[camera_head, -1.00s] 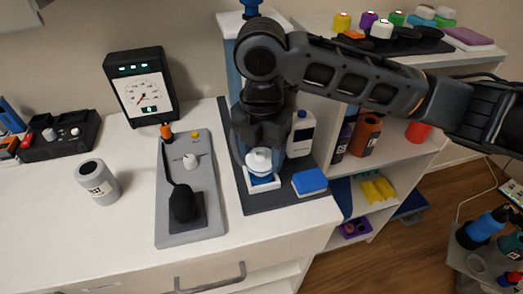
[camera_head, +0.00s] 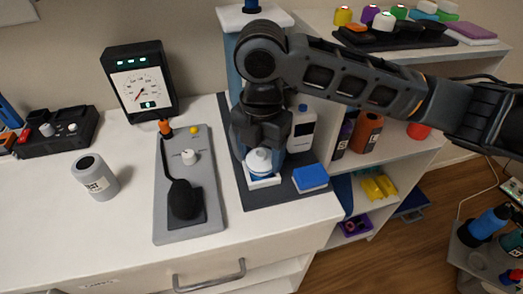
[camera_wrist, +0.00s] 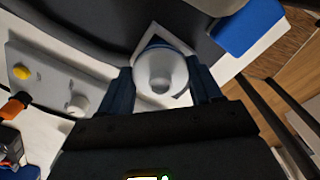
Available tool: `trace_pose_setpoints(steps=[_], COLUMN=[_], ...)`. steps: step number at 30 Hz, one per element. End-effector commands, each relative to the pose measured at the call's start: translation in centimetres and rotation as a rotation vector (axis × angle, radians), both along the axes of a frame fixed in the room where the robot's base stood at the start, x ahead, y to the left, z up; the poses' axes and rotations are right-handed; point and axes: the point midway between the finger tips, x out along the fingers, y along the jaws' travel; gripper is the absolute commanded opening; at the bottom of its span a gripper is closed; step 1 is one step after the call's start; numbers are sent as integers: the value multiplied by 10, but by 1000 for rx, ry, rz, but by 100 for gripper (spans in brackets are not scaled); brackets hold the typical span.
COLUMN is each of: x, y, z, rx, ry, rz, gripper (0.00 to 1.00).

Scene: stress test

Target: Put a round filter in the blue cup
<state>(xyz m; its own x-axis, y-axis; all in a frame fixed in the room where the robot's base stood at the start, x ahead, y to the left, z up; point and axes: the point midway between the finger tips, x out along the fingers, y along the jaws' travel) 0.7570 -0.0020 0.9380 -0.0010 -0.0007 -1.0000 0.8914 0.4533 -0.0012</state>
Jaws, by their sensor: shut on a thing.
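My gripper (camera_head: 262,148) points down over the dark mat (camera_head: 290,198), shut on a white, round, domed thing with a blue band (camera_head: 258,163). In the wrist view the white domed thing (camera_wrist: 161,72) sits between the two dark fingers of my gripper (camera_wrist: 162,88). It stands upright at a white square pad (camera_wrist: 178,42); whether it touches the pad is hard to tell. I cannot tell whether the domed thing is a filter or a lid. I make out no blue cup or loose round filter for certain.
A blue block (camera_head: 311,177) lies right of the gripper, and a white bottle (camera_head: 301,130) stands behind it. A grey panel with a black handle (camera_head: 183,198), a grey can (camera_head: 95,177) and a dial display (camera_head: 140,85) are to the left. The front counter is clear.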

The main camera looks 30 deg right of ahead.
Motion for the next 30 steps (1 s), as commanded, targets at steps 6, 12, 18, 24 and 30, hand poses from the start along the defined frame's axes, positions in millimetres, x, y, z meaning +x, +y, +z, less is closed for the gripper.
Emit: trace_pose_setpoints(steps=[6, 12, 18, 24, 30], x=[0, 0, 0, 0, 0], y=[0, 0, 0, 0, 0], z=[-6, -10, -11, -11, -11], rx=[0, 0, 0, 0, 0], ry=[0, 0, 0, 0, 0], rz=[0, 0, 0, 0, 0], gripper=[35, 35, 35, 35, 76])
